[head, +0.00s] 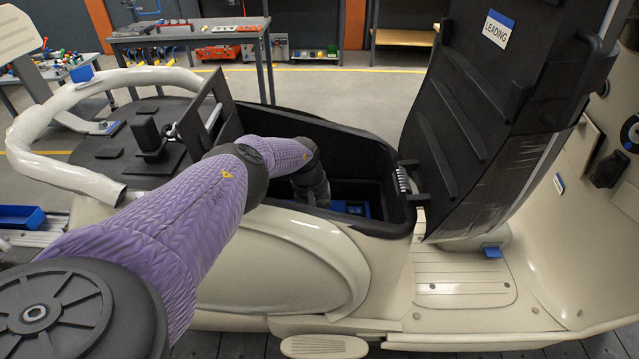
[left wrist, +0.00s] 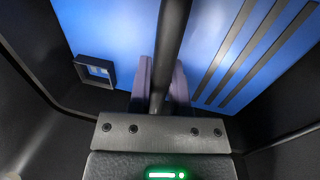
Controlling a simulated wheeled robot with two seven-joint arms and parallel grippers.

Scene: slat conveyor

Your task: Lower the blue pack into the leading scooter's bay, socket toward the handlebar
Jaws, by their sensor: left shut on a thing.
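The blue pack (head: 338,207) is down inside the dark bay (head: 350,150) of the scooter labelled LEADING (head: 498,29); only a small part of its top shows past my arm. In the left wrist view the pack's blue top (left wrist: 115,35) fills the upper part, with a black-framed socket (left wrist: 97,70) at left and grey stripes at right. My left gripper (left wrist: 159,88) has its purple fingers shut on the pack's black bar handle (left wrist: 173,30). In the head view its fingertips are hidden. Whether the pack touches the bay floor cannot be told. My right gripper is out of view.
The raised black seat (head: 455,130) stands just right of the bay. A white tubular rail (head: 55,110) curves around the left end. The footboard (head: 465,280) lies at right. Workbenches (head: 190,32) stand behind, across open floor.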

